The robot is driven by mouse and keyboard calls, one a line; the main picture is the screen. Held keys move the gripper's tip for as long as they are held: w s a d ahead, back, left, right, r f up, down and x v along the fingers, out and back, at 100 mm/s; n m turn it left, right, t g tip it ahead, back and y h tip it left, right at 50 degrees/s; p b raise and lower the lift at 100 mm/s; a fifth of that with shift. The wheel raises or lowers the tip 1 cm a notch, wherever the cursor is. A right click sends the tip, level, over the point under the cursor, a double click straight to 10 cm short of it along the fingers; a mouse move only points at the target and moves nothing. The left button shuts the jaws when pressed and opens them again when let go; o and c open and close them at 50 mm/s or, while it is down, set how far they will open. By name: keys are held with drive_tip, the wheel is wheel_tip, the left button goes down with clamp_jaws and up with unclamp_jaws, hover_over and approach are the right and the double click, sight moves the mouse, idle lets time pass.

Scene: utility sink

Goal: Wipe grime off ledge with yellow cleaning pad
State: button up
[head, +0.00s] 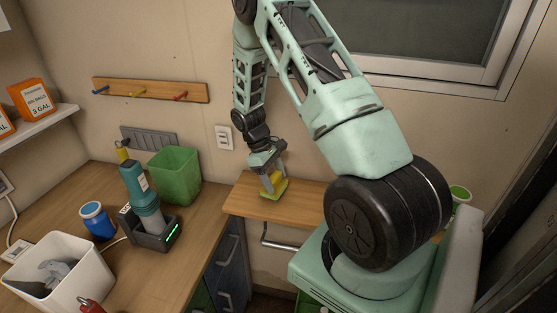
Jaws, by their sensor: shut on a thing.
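My gripper (272,172) is shut on the yellow cleaning pad (275,190), which has a yellow upper part and a greenish-yellow base. The pad is at the wooden ledge (250,205), near its left part; it appears to touch the top, though a small gap is hard to rule out. The ledge runs along the wall, and my arm hides its right part. I cannot make out any grime on the ledge at this size.
A counter at left holds a green bin (175,176), a teal tool in a dark charger (148,205), a blue jar (97,221) and a white bin (62,278). A metal bar (285,244) is under the ledge. A peg rail (150,90) hangs above.

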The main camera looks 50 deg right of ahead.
drive_tip(key=shift+r+p, duration=1.7)
drive_tip(key=shift+r, duration=0.9)
